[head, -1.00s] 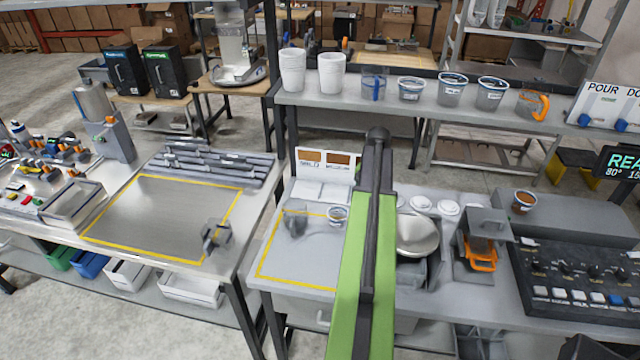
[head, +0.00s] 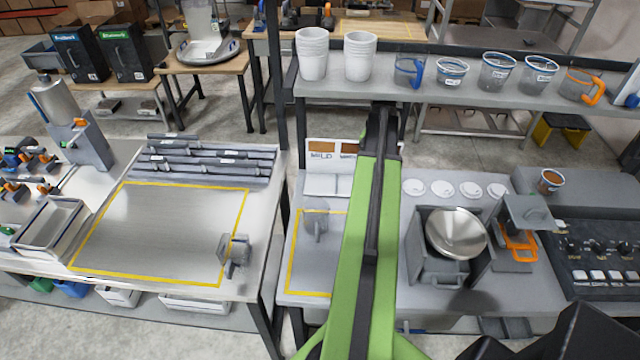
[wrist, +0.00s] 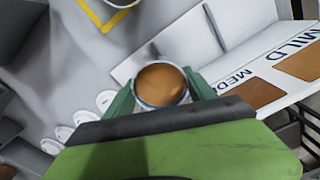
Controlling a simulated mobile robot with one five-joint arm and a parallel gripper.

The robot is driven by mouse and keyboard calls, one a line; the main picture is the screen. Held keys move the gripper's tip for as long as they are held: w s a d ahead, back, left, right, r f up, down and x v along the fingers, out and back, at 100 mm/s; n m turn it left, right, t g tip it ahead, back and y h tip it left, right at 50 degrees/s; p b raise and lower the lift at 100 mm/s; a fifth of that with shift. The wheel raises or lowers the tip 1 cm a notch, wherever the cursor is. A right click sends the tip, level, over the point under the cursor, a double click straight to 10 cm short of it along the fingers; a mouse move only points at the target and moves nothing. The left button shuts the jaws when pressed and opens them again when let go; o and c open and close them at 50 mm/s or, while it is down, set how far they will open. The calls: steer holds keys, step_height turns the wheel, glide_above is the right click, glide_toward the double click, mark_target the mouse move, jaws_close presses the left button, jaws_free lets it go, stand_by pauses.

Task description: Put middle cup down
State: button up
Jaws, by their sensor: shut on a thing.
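In the wrist view, my gripper (wrist: 160,92) is shut on a cup (wrist: 143,102) of brown contents, with a green finger on either side of its rim. The held cup is beside the white card stand (wrist: 230,42), whose panel reads MILD and MED. I cannot tell if its base touches anything. In the head view, my arm hides the gripper and the held cup. The card stand (head: 328,184) stands at the back of the yellow-outlined area (head: 310,265). Part of another round rim (wrist: 122,2) shows at the wrist view's top edge, inside the yellow line.
A grey handled object (head: 316,224) stands in the outlined area. A steel bowl (head: 456,232) and several white lids (head: 443,188) are right of my arm. Another brown-filled cup (head: 549,181) stands on a grey block. A shelf (head: 480,97) with several cups spans the back.

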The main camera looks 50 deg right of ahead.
steer(key=w+a, duration=0.3)
steer(key=w, duration=0.1)
steer(key=w+a, duration=0.7)
steer(key=w, duration=0.2)
steer(key=shift+a, duration=0.25)
steer(key=shift+w+a, duration=0.35)
steer(key=shift+w, duration=0.15)
step_height(320, 180, down, 4)
steer(key=b, duration=0.4)
steer(key=shift+s, duration=0.1)
steer(key=shift+r, duration=0.25)
steer(key=shift+f, duration=0.15)
steer(key=o, duration=1.7)
step_height(320, 180, up, 8)
steer(key=p, duration=0.8)
